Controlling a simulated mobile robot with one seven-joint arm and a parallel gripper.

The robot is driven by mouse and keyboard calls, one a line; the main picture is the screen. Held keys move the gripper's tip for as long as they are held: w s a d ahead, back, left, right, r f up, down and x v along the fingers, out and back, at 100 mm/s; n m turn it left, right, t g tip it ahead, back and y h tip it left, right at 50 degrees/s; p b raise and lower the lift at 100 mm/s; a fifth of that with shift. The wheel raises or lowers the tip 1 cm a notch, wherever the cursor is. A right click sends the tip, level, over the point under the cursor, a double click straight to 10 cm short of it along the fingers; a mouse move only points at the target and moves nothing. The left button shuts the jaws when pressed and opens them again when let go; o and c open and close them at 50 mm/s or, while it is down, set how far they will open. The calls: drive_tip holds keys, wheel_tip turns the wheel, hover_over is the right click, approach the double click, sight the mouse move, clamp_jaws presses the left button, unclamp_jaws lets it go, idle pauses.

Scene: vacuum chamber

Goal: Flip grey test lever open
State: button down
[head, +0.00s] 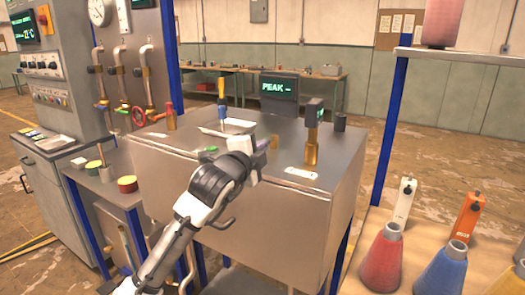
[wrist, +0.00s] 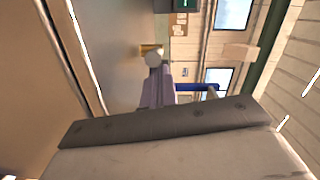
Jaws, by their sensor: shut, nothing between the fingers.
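My gripper (head: 266,146) is above the metal top of the big steel chamber (head: 290,212) in the head view, at the end of my white and black arm. In the wrist view its pale purple fingers (wrist: 158,92) are together with nothing between them. A pale grey round end on a short brass piece (wrist: 151,48) shows just beyond the fingertips; I cannot tell whether they touch. I cannot clearly make out which part is the grey test lever. A brass post (head: 312,148) and a short dark grey cylinder (head: 340,122) stand on the top, right of the gripper.
A small PEAK display (head: 279,86) stands at the chamber's back edge. A yellow and blue handle (head: 222,93) and a red-topped brass valve (head: 170,117) stand to the left. Colored flasks (head: 385,258) stand on the right-hand bench. A gauge panel with pipes is at the left.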

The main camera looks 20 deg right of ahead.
drive_tip(key=shift+w+a+f+b, duration=0.1)
drive_tip(key=shift+w+a+b, duration=0.55)
drive_tip(key=shift+w+a, duration=0.3)
drive_tip(key=shift+w+a+b, duration=0.2)
drive_tip(key=shift+w, duration=0.3)
drive_tip(key=shift+w+a+b, duration=0.2)
drive_tip(key=shift+w, duration=0.35)
